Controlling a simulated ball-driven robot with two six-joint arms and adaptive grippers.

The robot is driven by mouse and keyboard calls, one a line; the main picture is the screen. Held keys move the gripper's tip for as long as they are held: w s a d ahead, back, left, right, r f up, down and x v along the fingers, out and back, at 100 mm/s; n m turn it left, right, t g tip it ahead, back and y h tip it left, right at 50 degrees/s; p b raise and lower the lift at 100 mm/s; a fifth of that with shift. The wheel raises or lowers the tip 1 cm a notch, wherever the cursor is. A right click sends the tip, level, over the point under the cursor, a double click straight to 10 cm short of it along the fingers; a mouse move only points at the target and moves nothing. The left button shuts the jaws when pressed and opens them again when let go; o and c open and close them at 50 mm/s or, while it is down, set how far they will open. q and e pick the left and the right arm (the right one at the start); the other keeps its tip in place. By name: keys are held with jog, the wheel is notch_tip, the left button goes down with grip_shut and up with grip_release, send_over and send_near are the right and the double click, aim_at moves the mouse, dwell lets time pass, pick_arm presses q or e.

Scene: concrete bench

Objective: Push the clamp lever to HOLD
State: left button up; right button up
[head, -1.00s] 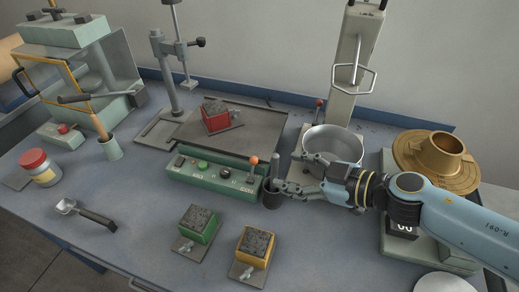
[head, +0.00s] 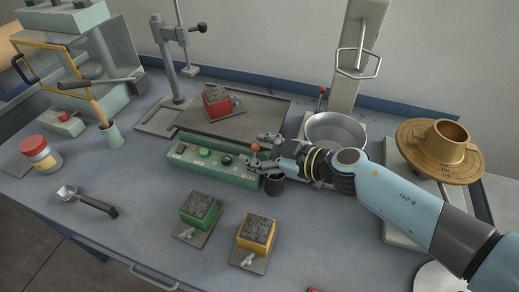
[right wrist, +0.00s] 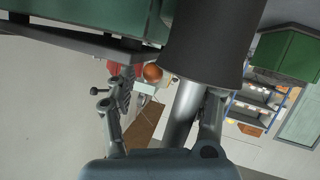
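The clamp lever shows as an orange ball knob (head: 255,147) at the right end of the green control box (head: 215,166). Its stem is largely hidden and the labels are too small to read. My right gripper (head: 259,151) is at the knob, its fingers spread above and below it in the head view. In the right wrist view the orange knob (right wrist: 152,73) appears between the two parted fingers, nearer the left one. I cannot tell whether a finger touches it. My left gripper is not in view.
A red block (head: 222,104) sits on the plate behind the box. Green (head: 200,209) and yellow (head: 257,234) blocks stand in front.

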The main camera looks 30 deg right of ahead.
jog(key=shift+s, duration=0.1)
jog(key=c, duration=1)
jog(key=shift+o, duration=0.2)
jog(key=shift+s+a+n+t+h+b, duration=0.2)
jog(key=shift+a+n+t+h+b, duration=0.1)
jog(key=shift+n+t, duration=0.15)
jog(key=shift+d, duration=0.1)
jog(key=o, duration=1.2)
jog(key=shift+w, duration=0.1)
jog(key=shift+c, duration=0.2)
jog(key=shift+r, duration=0.1)
jog(key=v, duration=1.2)
